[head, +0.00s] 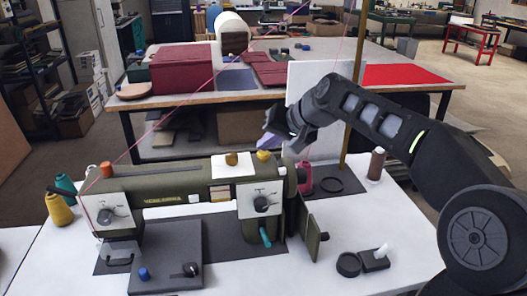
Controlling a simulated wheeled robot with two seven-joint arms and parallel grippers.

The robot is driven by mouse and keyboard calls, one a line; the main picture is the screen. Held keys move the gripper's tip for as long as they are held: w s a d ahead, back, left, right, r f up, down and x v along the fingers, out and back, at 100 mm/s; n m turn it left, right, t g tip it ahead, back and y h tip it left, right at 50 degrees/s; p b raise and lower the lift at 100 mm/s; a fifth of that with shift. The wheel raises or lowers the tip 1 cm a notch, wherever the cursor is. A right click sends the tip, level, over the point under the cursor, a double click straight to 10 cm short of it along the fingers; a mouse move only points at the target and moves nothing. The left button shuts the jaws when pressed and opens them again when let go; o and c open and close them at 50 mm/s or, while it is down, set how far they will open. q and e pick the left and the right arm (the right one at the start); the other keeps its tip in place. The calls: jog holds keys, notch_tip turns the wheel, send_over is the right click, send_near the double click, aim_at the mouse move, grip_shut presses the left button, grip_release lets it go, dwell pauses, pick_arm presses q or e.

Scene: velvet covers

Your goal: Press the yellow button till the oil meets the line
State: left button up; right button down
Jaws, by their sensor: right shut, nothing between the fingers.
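An olive sewing machine (165,188) stands on the white table. A yellow button (264,155) sits on top of it, toward the right end. A small pale window (219,193) is on the machine's front; the oil level and line in it are too small to tell. My right gripper (269,142) is shut and empty, pointing down and left just above the yellow button. I cannot tell whether it touches the button. My left gripper is not in view.
A brass-coloured cap (231,159) sits left of the button. A thin upright pole (355,80) and a magenta spool (304,178) stand to the right. Yellow (59,209) and teal (66,184) spools stand at left. A black dish (349,265) lies front right.

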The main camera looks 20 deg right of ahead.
aim_at(266, 153)
jog(key=shift+f+b, duration=0.3)
jog(key=shift+f, duration=0.2)
dwell(0.4)
jog(key=shift+r+p, duration=1.05)
jog(key=shift+r, duration=0.25)
jog(key=shift+r, duration=0.1)
notch_tip(266, 153, up, 5)
jog(key=p, duration=0.4)
dwell(0.4)
